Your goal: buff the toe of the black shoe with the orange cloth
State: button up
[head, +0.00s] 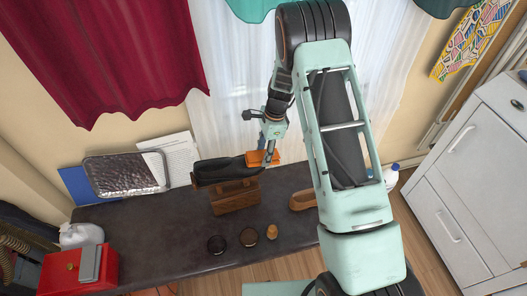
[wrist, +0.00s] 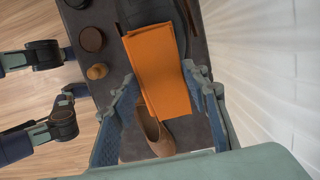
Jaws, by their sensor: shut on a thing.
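The black shoe (head: 218,171) lies lengthwise across the dark table, behind and partly over a wooden box. Its right end is beside the orange cloth (head: 262,158). My gripper (head: 270,148) reaches down from above and is shut on the cloth. In the wrist view the orange cloth (wrist: 158,62) hangs between my gripper's fingers (wrist: 160,78) as a folded flat piece. It covers part of the black shoe (wrist: 184,18), which shows at the top right of it. Whether the cloth touches the shoe is hidden.
A wooden box (head: 236,198) stands in front of the shoe. A brown shoe-shaped item (head: 303,199) is to the right. Two dark round tins (head: 216,244) (head: 248,237) and a small tan item (head: 272,231) stand near the front edge. A red box (head: 80,268) is front left.

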jog(key=shift+s+d+f, duration=0.1)
jog(key=shift+s, duration=0.45)
jog(key=shift+w, duration=0.1)
jog(key=shift+w, duration=0.65)
jog(key=shift+a, duration=0.2)
jog(key=shift+w+a+b, duration=0.1)
jog(key=shift+w+b, duration=0.3)
jog(key=shift+w, duration=0.3)
jog(key=shift+s, duration=0.1)
